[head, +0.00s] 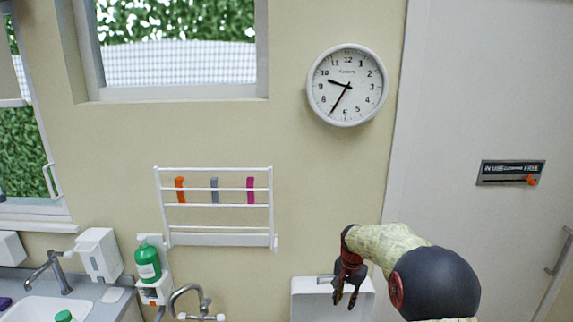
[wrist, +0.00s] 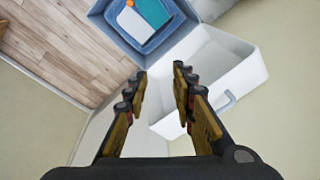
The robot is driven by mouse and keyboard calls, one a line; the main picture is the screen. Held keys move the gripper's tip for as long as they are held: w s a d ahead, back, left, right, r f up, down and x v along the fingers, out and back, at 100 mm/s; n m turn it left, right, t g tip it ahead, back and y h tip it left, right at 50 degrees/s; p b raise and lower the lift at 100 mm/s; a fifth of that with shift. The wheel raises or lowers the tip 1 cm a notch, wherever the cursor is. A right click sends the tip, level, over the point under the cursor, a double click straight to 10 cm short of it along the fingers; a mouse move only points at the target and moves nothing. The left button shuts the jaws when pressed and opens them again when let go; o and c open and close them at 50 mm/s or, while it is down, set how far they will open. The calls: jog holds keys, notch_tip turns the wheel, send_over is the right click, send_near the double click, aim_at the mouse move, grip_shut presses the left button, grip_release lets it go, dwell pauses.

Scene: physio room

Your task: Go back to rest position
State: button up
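My gripper (head: 345,294) hangs at the lower right of the head view, in front of a white box-like unit against the wall. In the wrist view my gripper (wrist: 158,90) shows two separated fingers with nothing between them, so it is open and empty. Below it in the wrist view is an open white container (wrist: 228,72) with a handle. Beside that is a blue-grey bin (wrist: 105,12) with a teal and white item (wrist: 142,18) in it. My arm reaches in from the right in the head view.
A wall rack (head: 218,240) with coloured clips hangs left of my arm. A green bottle (head: 147,262), taps and a sink (head: 40,308) are at the lower left. A door (head: 480,100) with an occupancy sign is at right. Wooden floor (wrist: 60,45) shows in the wrist view.

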jog(key=s+r+n+t+b, duration=0.1)
jog(key=s+r+n+b, duration=0.1)
jog(key=s, duration=1.2)
jog(key=s+r+n+t+b, duration=0.1)
jog(key=s+r+n+b, duration=0.2)
jog(key=s, duration=1.1)
jog(key=s+r+n+t+b, duration=0.2)
jog(key=s+r, duration=0.4)
jog(key=s, duration=0.8)
jog(key=shift+s+a+r+n+b, duration=0.25)
jog(key=shift+r+n+b, duration=0.2)
jog(key=shift+b, duration=0.55)
